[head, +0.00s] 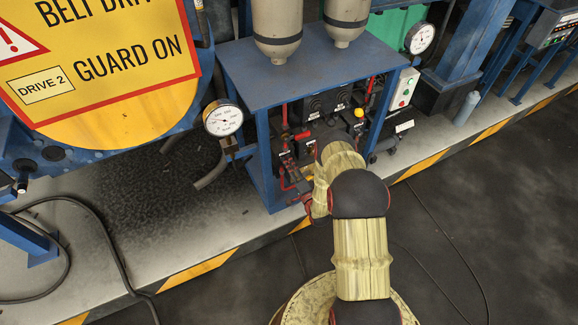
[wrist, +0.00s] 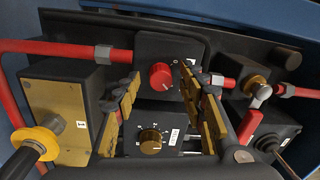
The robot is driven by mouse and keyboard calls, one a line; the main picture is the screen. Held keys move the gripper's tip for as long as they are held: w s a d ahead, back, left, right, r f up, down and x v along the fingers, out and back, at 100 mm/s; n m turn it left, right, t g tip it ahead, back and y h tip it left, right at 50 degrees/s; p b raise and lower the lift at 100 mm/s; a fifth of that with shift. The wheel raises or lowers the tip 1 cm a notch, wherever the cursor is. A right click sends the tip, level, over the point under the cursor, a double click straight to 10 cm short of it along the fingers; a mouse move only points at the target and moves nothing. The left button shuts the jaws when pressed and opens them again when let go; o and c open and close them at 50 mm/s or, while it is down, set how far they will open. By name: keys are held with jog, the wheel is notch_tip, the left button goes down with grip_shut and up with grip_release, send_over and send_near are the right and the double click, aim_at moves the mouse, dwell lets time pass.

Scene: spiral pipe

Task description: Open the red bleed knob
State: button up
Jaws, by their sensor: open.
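The red knob (wrist: 160,76) sits on the front of a dark block, near the middle of the wrist view. It has a ribbed round shape. My gripper (wrist: 159,86) is open, with one gold-padded finger to the left of the knob and one to the right. The knob shows in the gap between the fingers, which appear apart from it. I cannot tell how far the fingertips are from the block. In the head view my arm covers part of the panel, and I cannot clearly pick out the knob there.
Below the red knob is a brass dial (wrist: 151,140) with a marked scale. A red-handled lever (wrist: 250,126) is at the right, and a yellow-collared black fitting (wrist: 37,142) at the left. A red pipe (wrist: 60,47) runs to the block. The blue frame (head: 266,165) surrounds the panel.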

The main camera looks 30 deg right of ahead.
jog(key=shift+s, duration=0.15)
jog(key=s, duration=1.1)
jog(key=shift+s+a+f, duration=0.2)
jog(key=shift+s+f, duration=0.05)
jog(key=shift+s, duration=0.15)
